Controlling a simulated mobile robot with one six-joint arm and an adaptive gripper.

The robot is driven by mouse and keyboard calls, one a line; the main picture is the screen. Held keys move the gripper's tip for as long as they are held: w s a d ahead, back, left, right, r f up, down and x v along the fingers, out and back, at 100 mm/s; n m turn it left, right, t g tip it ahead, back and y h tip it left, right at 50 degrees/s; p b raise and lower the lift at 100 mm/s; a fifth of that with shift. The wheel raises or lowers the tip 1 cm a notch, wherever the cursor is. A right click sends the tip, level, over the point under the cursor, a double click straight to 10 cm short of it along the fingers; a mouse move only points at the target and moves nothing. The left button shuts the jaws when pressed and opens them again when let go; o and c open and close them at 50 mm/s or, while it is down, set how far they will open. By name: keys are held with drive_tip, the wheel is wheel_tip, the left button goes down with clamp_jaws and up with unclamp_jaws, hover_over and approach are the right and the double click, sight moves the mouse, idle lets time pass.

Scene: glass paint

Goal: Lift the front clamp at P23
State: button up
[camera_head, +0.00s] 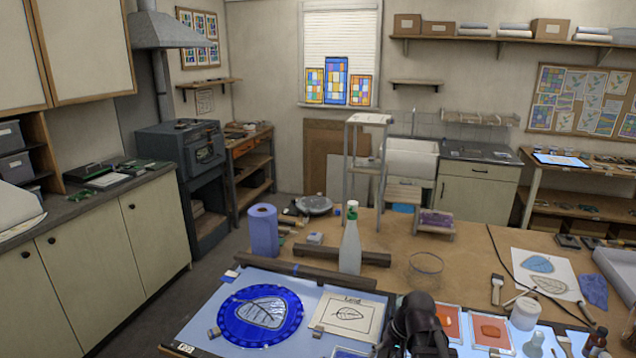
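A light-blue board (243,287) lies on the near table, with a small white label (186,348) at its front left corner; its text is too small to read surely. A round blue glass piece (286,324) with a grey leaf lies on the board. A small tan and grey block (214,333), possibly the front clamp, sits at the disc's left front edge. A similar small block (231,275) sits near the board's back left. My gripper (412,325) is dark, at the bottom centre, right of the disc and apart from both blocks. Its fingertips are not clear.
A dark bar (318,278) lies across behind the disc. A white spray bottle (350,240) and a blue paper roll (263,232) stand behind it. A leaf drawing (347,316) lies between disc and gripper. Orange glass pieces (489,328) and a white jar (525,313) are to the right.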

drive_tip(key=s+r+h+p, duration=0.1)
drive_tip(key=s+r+n+h+p, duration=0.1)
drive_tip(key=r, duration=0.1)
drive_tip(key=s+d+r+h+p, duration=0.1)
drive_tip(key=h+p, duration=0.1)
drive_tip(key=shift+s+r+n, duration=0.25)
drive_tip(key=shift+s+n, duration=0.05)
drive_tip(key=shift+s, duration=0.1)
wheel_tip(320, 180, down, 5)
drive_tip(key=b, duration=0.5)
drive_tip(key=shift+f, duration=0.1)
idle(1.2)
drive_tip(key=shift+c, duration=0.8)
